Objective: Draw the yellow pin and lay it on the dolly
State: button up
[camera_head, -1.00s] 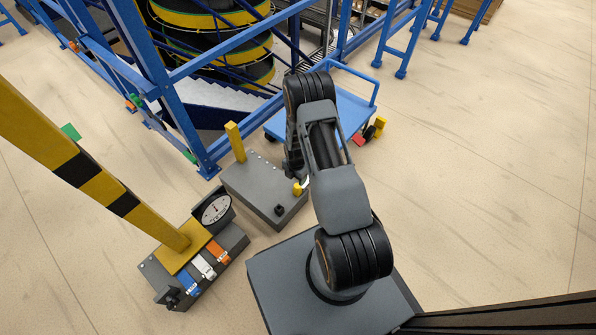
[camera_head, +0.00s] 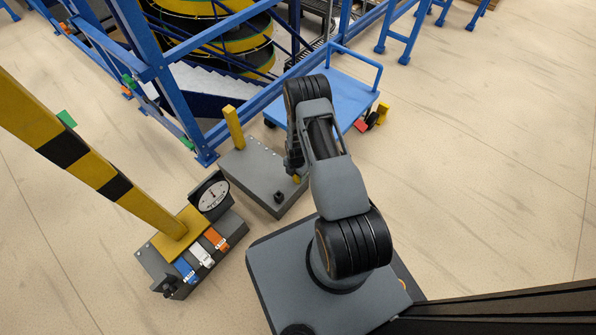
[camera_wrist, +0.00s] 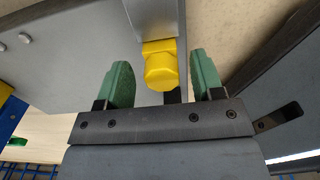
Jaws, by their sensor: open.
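The yellow pin (camera_wrist: 162,66) shows in the wrist view as a knob with a faceted end, set against a grey block. It lies between the two green fingertips of my gripper (camera_wrist: 161,76), which is open with gaps on both sides. In the head view only a small yellow bit of the pin (camera_head: 297,180) shows at the right edge of the grey box (camera_head: 262,174), beside my arm. My gripper itself is mostly hidden there by the arm. The dolly (camera_head: 345,84), a flat blue cart with a handle, stands behind my arm; its visible deck is bare.
A yellow upright post (camera_head: 234,128) and a black knob (camera_head: 280,196) are on the grey box. A dial gauge (camera_head: 210,194) and a striped yellow column (camera_head: 105,175) stand at left. Blue frame posts (camera_head: 180,100) rise behind. The floor at right is clear.

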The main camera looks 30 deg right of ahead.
jog(key=c, duration=0.9)
jog(key=o, duration=0.9)
notch_tip(320, 180, up, 14)
jog(key=p, duration=0.8)
jog(key=f+b, duration=0.2)
jog(key=f, duration=0.2)
jog(key=f+b, duration=0.2)
jog(key=f, duration=0.3)
jog(key=f+b, duration=0.2)
jog(key=f, duration=0.2)
jog(key=shift+w+d+f, duration=0.15)
jog(key=shift+d+f, duration=0.1)
jog(key=shift+f, duration=0.15)
